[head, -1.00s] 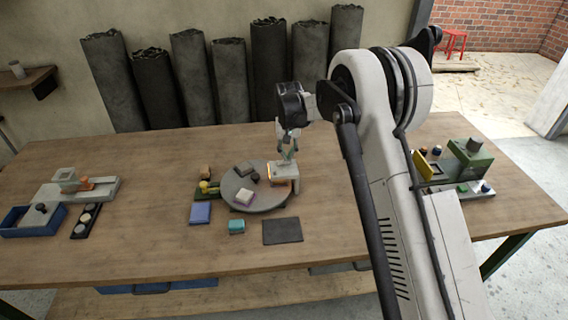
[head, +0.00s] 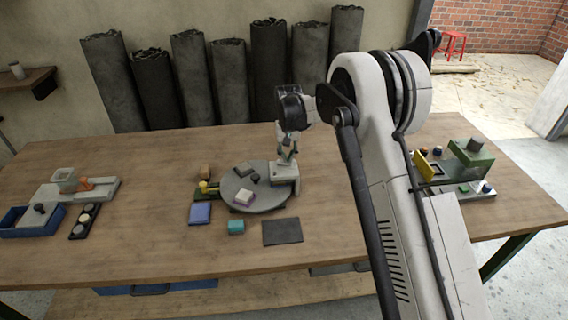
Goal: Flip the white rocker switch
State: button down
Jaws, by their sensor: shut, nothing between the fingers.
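My gripper (head: 287,158) points down at the pale grey-white box (head: 285,174) at the right edge of the round grey turntable (head: 258,203). Its fingers are together and hold nothing. The fingertips are at or just above the top of the box; I cannot tell whether they touch it. The white rocker switch cannot be made out separately; the fingers cover part of the box top, and the view is small. No glow shows on the box.
The turntable carries dark blocks and a pale block (head: 244,197). A green machine (head: 468,160) stands right, a blue tray (head: 13,229) left. Bare wooden table (head: 140,235) lies between.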

jog(key=shift+r+p, duration=0.8)
jog(key=shift+r, duration=2.7)
jog(key=shift+r, duration=0.1)
jog(key=s+d+r+m+t+b, duration=0.1)
jog(key=s+d+r+t, duration=0.1)
jog(key=s+d+r, duration=0.65)
jog(key=s+d+r+t+b, duration=0.1)
jog(key=s+d+r, duration=0.5)
jog(key=s+r, duration=0.45)
jog(key=s+d+f+t, duration=0.1)
jog(key=s+d, duration=0.2)
jog(key=s, duration=0.5)
jog(key=s+d+f+t+b, duration=0.1)
jog(key=s+d+f, duration=0.1)
jog(key=s, duration=0.7)
jog(key=s+d+f+m+t+b, duration=0.1)
jog(key=s+d+f+t, duration=0.1)
jog(key=s, duration=0.6)
jog(key=shift+s+d, duration=0.15)
jog(key=shift+d, duration=0.75)
